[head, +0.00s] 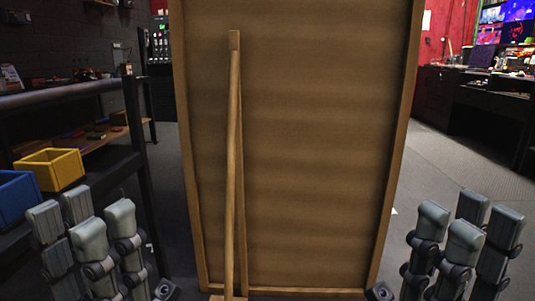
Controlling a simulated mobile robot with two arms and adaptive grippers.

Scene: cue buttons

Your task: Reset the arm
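My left gripper (83,223) is at the lower left, its grey fingers pointing up and spread apart, with nothing between them. My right gripper (469,223) is at the lower right in a similar pose, also spread and empty. Between them stands a tall brown wooden panel (320,130) with a raised frame. A thin wooden post (233,170) rises in front of the panel, left of its middle. Both grippers are apart from the panel and the post. The post's lower end runs to the bottom edge of the picture. No buttons show in this view.
A dark shelf (65,97) at the left holds small items, a yellow bin (50,168) and a blue bin (17,197), close to my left gripper. A dark desk (490,90) with screens (515,12) stands at the back right. Bare floor (455,165) shows right of the panel.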

